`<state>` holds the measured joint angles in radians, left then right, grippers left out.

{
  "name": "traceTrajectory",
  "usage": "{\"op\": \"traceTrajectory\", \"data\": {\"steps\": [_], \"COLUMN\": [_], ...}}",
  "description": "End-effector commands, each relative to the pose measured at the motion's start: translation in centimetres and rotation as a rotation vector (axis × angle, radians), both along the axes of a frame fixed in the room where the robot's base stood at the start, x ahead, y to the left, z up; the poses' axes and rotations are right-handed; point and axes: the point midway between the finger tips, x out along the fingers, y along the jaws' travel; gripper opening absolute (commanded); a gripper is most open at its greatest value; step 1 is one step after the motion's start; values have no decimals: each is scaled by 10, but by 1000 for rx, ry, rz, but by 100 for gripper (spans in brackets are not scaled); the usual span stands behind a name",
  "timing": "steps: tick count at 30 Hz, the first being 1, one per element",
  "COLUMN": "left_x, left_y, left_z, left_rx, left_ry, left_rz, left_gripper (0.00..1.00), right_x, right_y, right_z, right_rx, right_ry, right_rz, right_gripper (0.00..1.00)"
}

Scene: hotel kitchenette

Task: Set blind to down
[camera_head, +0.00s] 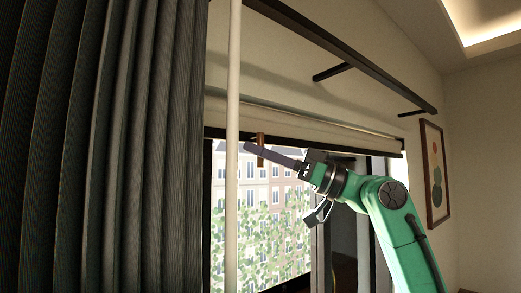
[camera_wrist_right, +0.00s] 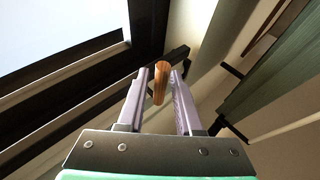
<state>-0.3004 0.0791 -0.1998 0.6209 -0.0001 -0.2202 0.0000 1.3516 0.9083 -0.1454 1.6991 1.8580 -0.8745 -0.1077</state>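The cream blind (camera_head: 310,128) is rolled up at the top of the window, with a dark bar along its lower edge. Most of the window glass below is uncovered. A small wooden pull handle (camera_head: 260,138) hangs under the bar. My right gripper (camera_head: 252,149) reaches it from the right. In the right wrist view, the wooden handle (camera_wrist_right: 159,83) stands between the two fingertips of my right gripper (camera_wrist_right: 160,82). The fingers are apart, with a narrow gap visible on each side of the handle. My left gripper is in no view.
A dark curtain (camera_head: 105,145) fills the left side. A pale vertical pole (camera_head: 233,200) stands just left of my right fingertips. A dark rod (camera_head: 345,52) on brackets runs above the blind. A framed picture (camera_head: 434,172) hangs on the right wall.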

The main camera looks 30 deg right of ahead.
Motion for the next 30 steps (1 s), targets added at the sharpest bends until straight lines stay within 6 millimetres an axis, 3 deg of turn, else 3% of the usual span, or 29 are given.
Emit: {"op": "traceTrajectory", "data": {"steps": [1,2,30], "left_x": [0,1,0], "left_y": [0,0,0], "left_z": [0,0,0], "left_rx": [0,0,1], "left_ry": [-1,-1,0], "left_rz": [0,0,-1], "left_gripper": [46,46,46], "right_x": [0,0,0], "right_y": [0,0,-1], "right_z": [0,0,1], "right_rx": [0,0,0], "right_ry": [0,0,-1], "right_rz": [0,0,-1], "right_gripper": [10,0,0]}}
